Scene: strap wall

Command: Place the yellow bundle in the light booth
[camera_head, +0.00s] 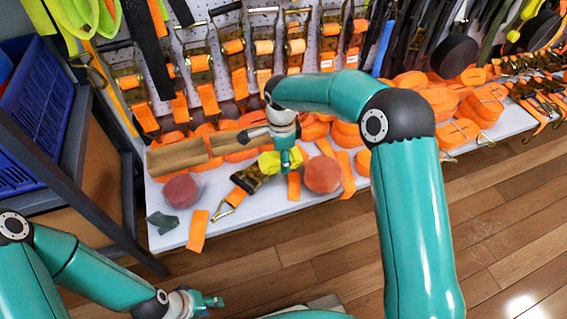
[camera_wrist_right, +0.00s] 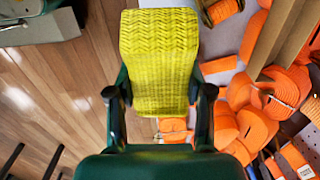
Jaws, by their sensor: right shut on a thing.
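The yellow bundle (camera_wrist_right: 158,62) is a woven strap block between the fingers of my right gripper (camera_wrist_right: 160,105) in the right wrist view. In the head view the right gripper (camera_head: 285,158) points down over the white shelf, shut on the yellow bundle (camera_head: 268,163), which it partly hides. I cannot tell there whether the bundle touches anything below. My left gripper (camera_head: 208,301) is low at the left, over the floor and away from the shelf; its fingers are too small to judge. I cannot make out a light booth with certainty in either view.
The white shelf (camera_head: 168,236) holds orange strap rolls, two reddish discs, a ratchet buckle (camera_head: 247,179) and a brown wooden tray (camera_head: 178,157). Ratchet straps hang on the pegboard behind. A blue crate (camera_head: 40,95) on a dark frame stands left. The wooden floor (camera_head: 510,230) in front is clear.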

